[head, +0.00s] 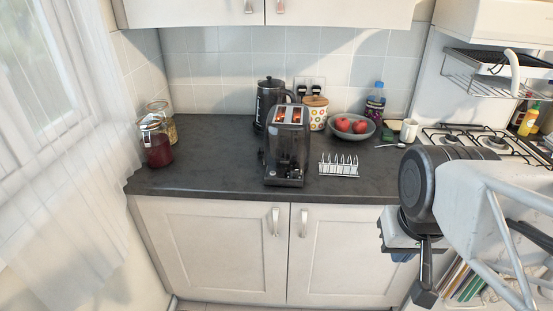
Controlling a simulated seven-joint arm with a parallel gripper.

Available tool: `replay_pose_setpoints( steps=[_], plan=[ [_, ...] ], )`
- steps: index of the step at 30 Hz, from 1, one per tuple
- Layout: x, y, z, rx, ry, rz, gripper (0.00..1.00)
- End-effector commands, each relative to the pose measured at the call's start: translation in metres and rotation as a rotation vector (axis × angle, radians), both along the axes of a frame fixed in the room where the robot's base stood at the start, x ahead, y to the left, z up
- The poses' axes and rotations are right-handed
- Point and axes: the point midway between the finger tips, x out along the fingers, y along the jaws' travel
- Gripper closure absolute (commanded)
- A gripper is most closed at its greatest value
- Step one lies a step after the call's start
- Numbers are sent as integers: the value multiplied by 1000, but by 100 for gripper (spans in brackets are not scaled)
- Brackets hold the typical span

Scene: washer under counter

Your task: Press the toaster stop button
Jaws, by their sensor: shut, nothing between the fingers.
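The toaster (286,151), dark and glossy, stands upright on the counter near the middle of the head view. Its top slots (288,115) glow orange, and I cannot tell whether bread is in them. Small controls are faintly visible low on its front; which one is the stop button is too small to tell. My gripper (425,297) is shut and empty, hanging at the lower right in front of the cabinets. In the picture it is below and to the right of the toaster, well apart from it.
A toast rack (339,167) stands right of the toaster. A black kettle (268,101) and a patterned canister (314,113) are behind. A fruit bowl (351,128), bottle (375,105) and gas hob (478,140) are to the right. Jars (155,147) stand left. The counter (218,172) left of the toaster is clear.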

Motion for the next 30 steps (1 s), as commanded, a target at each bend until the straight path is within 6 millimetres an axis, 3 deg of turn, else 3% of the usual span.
replay_pose_setpoints(
  steps=[30],
  plan=[
    [7,0,2,-10,4,-2,100]
  ],
)
